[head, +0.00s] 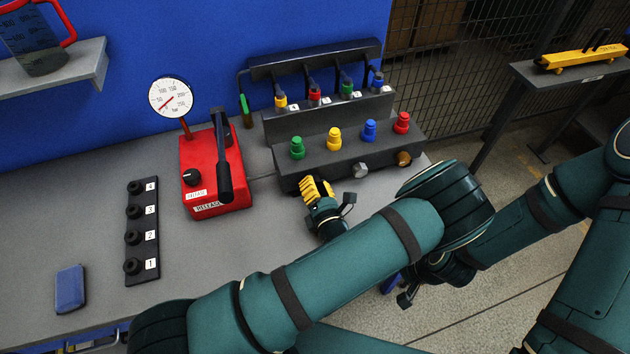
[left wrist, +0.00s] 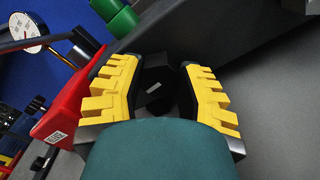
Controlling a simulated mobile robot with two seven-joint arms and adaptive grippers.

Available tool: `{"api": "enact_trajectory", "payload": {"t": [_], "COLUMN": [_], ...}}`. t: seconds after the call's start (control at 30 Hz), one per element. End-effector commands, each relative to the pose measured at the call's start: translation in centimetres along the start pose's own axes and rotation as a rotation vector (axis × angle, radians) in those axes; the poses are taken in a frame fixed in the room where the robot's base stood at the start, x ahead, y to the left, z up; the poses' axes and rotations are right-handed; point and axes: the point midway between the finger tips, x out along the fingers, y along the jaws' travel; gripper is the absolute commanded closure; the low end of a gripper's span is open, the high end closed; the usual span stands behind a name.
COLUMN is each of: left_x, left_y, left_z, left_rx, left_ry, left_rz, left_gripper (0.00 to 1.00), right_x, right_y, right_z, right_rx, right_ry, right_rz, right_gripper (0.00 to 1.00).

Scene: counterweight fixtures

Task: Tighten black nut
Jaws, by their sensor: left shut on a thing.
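The black nut (left wrist: 158,90) sits at the front face of the dark grey fixture (head: 330,158), near its left end. My left gripper (head: 316,190) is in front of that face with its yellow fingers around the nut, shut on it. The left wrist view shows a finger on each side of the nut. In the head view the fingers hide the nut. A silver nut (head: 360,170) and a brass nut (head: 403,158) are on the same face, to the right. My right gripper (head: 408,294) is low, off the table's right edge, and partly hidden by my left arm.
Green, yellow, blue and red knobs stand on the fixture's top. A red pump (head: 214,172) with a lever and a gauge (head: 171,97) stands to the left. A black strip (head: 143,226) with numbered knobs and a blue block (head: 70,288) lie farther left. Table between them is clear.

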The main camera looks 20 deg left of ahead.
Motion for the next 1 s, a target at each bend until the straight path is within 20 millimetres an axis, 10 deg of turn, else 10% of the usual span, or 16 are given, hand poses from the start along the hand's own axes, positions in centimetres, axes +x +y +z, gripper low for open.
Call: {"api": "enact_trajectory", "payload": {"t": [0.8,0.83,0.9,1.0], "left_x": [0.15,0.15,0.12,0.09], "left_y": [0.10,0.10,0.08,0.05], "left_z": [0.29,0.29,0.25,0.18], "left_rx": [0.112,0.112,0.112,0.113], "left_ry": [-0.008,-0.007,-0.006,-0.005], "left_rz": [0.006,0.005,0.004,0.003], "left_gripper": [1.00,0.51,0.30,0.30], "right_x": [-0.82,-0.82,-0.82,-0.81], "right_y": [-0.25,-0.25,-0.24,-0.24], "right_z": [-0.07,-0.07,-0.07,-0.07], "right_rx": [0.001,0.001,0.001,0.001], "right_ry": [-0.001,-0.001,-0.001,0.000], "right_rz": [-0.001,-0.001,-0.001,-0.001], "right_gripper": [0.30,0.30,0.30,0.30]}}
